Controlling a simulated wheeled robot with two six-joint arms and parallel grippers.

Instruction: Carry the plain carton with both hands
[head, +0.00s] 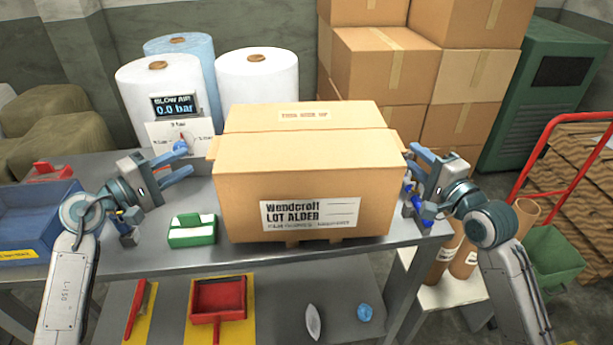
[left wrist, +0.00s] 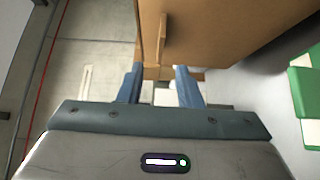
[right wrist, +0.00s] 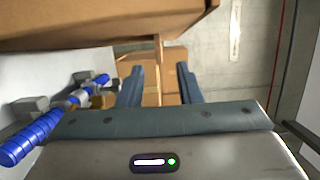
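The carton (head: 300,180) is a brown box with a printed white label on its front. It stands upright on the grey bench (head: 340,255), with small tabs on its left and right sides. My left gripper (head: 186,163) is open and empty, left of the carton and apart from it. In the left wrist view, a side tab (left wrist: 163,40) lies ahead of the finger gap. My right gripper (head: 413,165) is open, close beside the carton's right side. In the right wrist view, a side tab (right wrist: 158,50) lies just ahead of or between the fingers; contact cannot be told.
A green-and-white block (head: 192,230) lies left of the carton, and a blue bin (head: 35,220) at far left. White rolls (head: 258,80) and a gauge display (head: 175,108) stand behind. Stacked boxes (head: 385,65) are at the back. Blue-handled fittings (right wrist: 75,95) lie near my right gripper.

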